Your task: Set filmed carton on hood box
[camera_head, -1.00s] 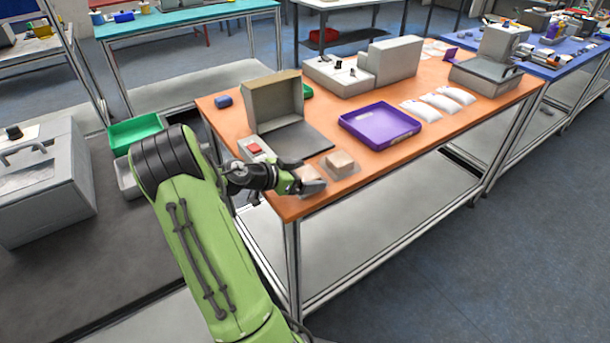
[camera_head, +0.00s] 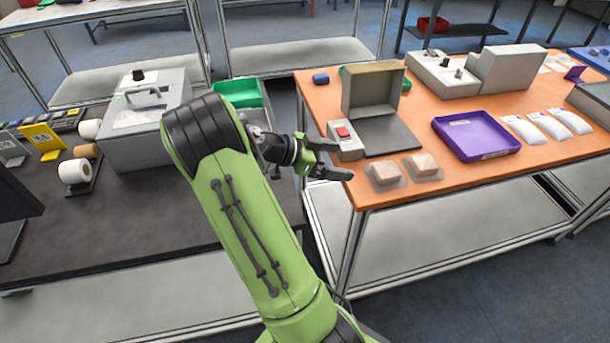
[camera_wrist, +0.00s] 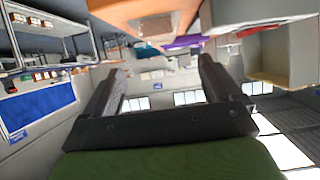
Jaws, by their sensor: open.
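Two small pale brown cartons in clear film lie side by side at the front left of the orange table: the left carton (camera_head: 385,173) and the right carton (camera_head: 421,166). Behind them a beige box-shaped hood (camera_head: 374,88) stands open to the front over a dark grey plate (camera_head: 392,138). I take it to be the hood box. My gripper (camera_head: 337,160) is open and empty at the table's left edge, left of the cartons and apart from them. In the wrist view its fingers (camera_wrist: 165,82) are spread, with nothing between them.
A grey unit with a red button (camera_head: 344,138) stands beside the hood. A purple tray (camera_head: 477,153) and several white packets (camera_head: 546,125) lie to the right. A green bin (camera_head: 238,94) and a grey machine (camera_head: 140,130) are at the left. A gap separates the two benches.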

